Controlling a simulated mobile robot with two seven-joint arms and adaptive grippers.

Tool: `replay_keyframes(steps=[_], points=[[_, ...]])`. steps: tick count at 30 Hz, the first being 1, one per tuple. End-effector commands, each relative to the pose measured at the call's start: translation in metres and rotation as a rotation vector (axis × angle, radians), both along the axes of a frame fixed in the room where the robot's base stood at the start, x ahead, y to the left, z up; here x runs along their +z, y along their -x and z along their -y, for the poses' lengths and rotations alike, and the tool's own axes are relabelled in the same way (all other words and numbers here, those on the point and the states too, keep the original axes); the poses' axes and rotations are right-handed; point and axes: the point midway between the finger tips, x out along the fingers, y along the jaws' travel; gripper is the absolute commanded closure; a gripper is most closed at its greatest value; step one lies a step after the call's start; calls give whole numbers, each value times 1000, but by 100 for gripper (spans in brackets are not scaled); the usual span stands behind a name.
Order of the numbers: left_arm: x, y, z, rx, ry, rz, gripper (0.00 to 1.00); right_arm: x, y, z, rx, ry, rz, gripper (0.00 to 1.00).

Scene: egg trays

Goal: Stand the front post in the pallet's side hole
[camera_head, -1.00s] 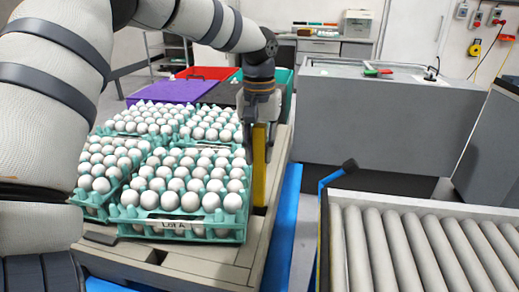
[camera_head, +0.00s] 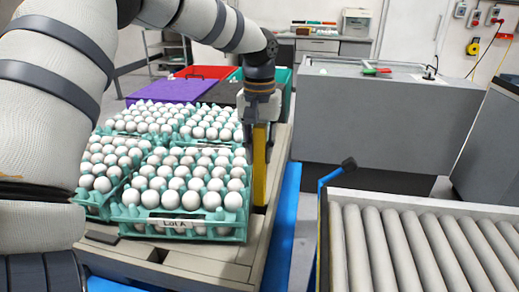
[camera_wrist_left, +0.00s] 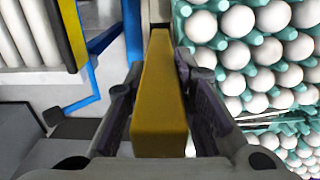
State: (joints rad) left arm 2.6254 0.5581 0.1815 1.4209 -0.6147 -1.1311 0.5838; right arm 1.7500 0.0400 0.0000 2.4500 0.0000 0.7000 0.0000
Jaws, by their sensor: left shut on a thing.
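My left gripper (camera_head: 260,128) is shut on an upright yellow post (camera_head: 259,172) at the right side of the egg stack. In the left wrist view, the yellow post (camera_wrist_left: 160,95) stands between the two dark fingers of the gripper (camera_wrist_left: 155,85). The post's lower end is at the right edge of the beige pallet (camera_head: 235,262), beside the front egg tray (camera_head: 125,228). A dark patch surrounds its foot. I cannot tell whether the foot is in the side hole or only over it. My right gripper is not in view.
Green trays of white eggs (camera_head: 190,200), labelled LOT A, fill the pallet close left of the post. A blue rail (camera_head: 284,225) runs along the pallet's right side. A roller conveyor (camera_head: 420,250) stands farther right. Purple (camera_head: 170,90) and red (camera_head: 203,72) boxes are behind.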

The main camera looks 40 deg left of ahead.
Motion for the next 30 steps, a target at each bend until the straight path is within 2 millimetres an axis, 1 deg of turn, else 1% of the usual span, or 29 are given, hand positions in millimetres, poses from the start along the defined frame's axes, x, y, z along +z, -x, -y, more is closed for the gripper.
replay_keyframes(steps=[30], points=[[-36, 0, 0, 0, -1, 0, 100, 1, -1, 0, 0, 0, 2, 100]])
